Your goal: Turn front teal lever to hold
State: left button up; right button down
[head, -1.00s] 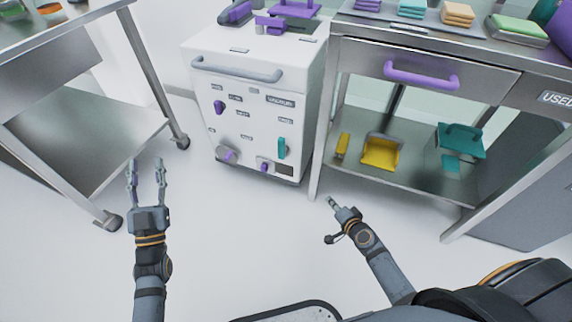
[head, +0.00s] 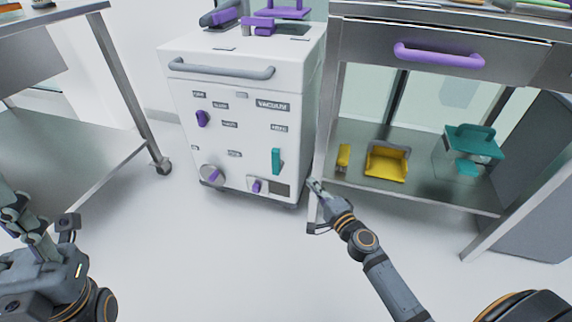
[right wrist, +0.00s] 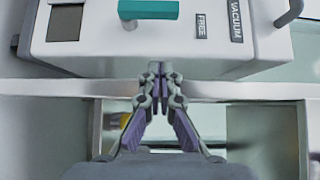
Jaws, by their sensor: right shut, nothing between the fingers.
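The teal lever (head: 277,161) stands upright on the front panel of the white cabinet (head: 230,145), below a small label. In the right wrist view the teal lever (right wrist: 148,9) is at the top edge, partly cut off, its long side toward the FREE label (right wrist: 202,25). My right gripper (head: 316,187) is shut and empty, right of and below the lever, near the cabinet's lower right side and apart from the lever. Its closed fingertips (right wrist: 160,72) show below the lever in the right wrist view. My left gripper (head: 38,230) is at the lower left edge, partly cut off; its opening is unclear.
Purple knobs (head: 202,119) sit on the panel, with a grey handle (head: 222,69) above. A steel table with a leg (head: 325,150) stands close on the right, holding yellow (head: 387,163) and teal items (head: 472,142). Another steel table (head: 150,130) is left. Floor in front is clear.

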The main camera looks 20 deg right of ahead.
jog(key=p, duration=0.2)
send_near(277, 160)
jog(key=w+d, duration=0.4)
jog(key=w, duration=0.2)
jog(key=shift+w+a, duration=0.35)
jog(key=shift+a, duration=0.5)
jog(key=shift+w+a, duration=0.3)
jog(key=shift+a, duration=0.6)
jog(key=shift+w+r+p, duration=0.1)
jog(key=shift+p, duration=0.45)
jog(key=shift+a+r+n+g+p, duration=0.15)
jog(key=shift+n+g+p, duration=0.15)
jog(key=shift+p, duration=0.3)
